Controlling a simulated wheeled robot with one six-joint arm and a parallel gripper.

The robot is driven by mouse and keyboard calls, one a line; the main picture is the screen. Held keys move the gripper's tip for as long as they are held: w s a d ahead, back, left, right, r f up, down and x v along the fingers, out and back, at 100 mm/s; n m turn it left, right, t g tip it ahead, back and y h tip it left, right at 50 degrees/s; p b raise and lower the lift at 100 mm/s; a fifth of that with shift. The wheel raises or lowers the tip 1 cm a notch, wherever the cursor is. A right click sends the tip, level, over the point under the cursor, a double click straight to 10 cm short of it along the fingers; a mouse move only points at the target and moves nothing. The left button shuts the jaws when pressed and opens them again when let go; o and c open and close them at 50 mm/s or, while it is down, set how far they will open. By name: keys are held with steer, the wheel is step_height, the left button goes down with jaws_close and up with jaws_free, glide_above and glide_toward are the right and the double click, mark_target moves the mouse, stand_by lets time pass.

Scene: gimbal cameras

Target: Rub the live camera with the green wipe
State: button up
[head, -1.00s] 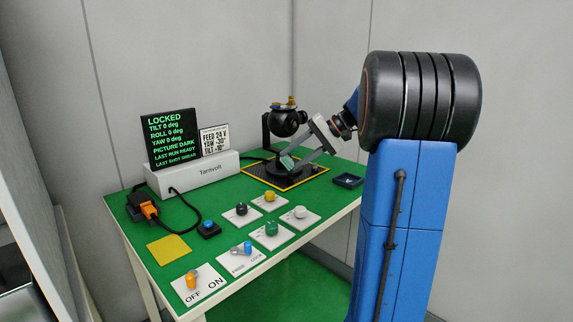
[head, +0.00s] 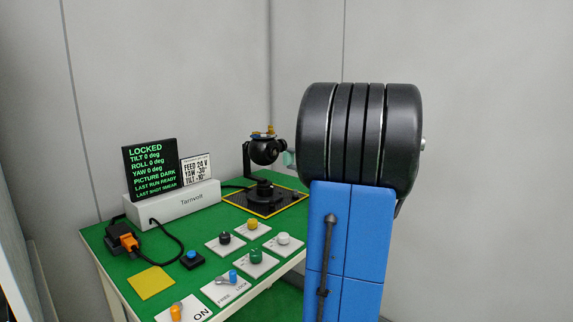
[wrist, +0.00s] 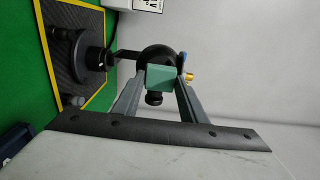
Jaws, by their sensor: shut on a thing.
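The gimbal camera (head: 264,150) is a black ball on a bracket above a black base, with a lens on its right side. In the wrist view the camera ball (wrist: 153,54) is behind my gripper (wrist: 162,79), and its lens shows just below the wipe. My gripper is shut on the green wipe (wrist: 160,77), a small folded-looking block between the fingertips. In the head view the wipe (head: 289,158) is at lens height, just right of the camera; my arm hides the gripper. I cannot tell whether wipe and camera touch.
The black screen (head: 150,168) reads LOCKED and PICTURE DARK. Plates with knobs, a blue-levered FREE/LOCK plate (head: 226,290) and a yellow square (head: 152,282) lie on the green table. A dark tray (wrist: 14,138) shows at the wrist view's left.

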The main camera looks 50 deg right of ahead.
steer(key=shift+w+a, duration=0.15)
steer(key=shift+w, duration=1.25)
steer(key=shift+w+a, duration=0.1)
steer(key=shift+w, duration=1.3)
steer(key=shift+w, duration=1)
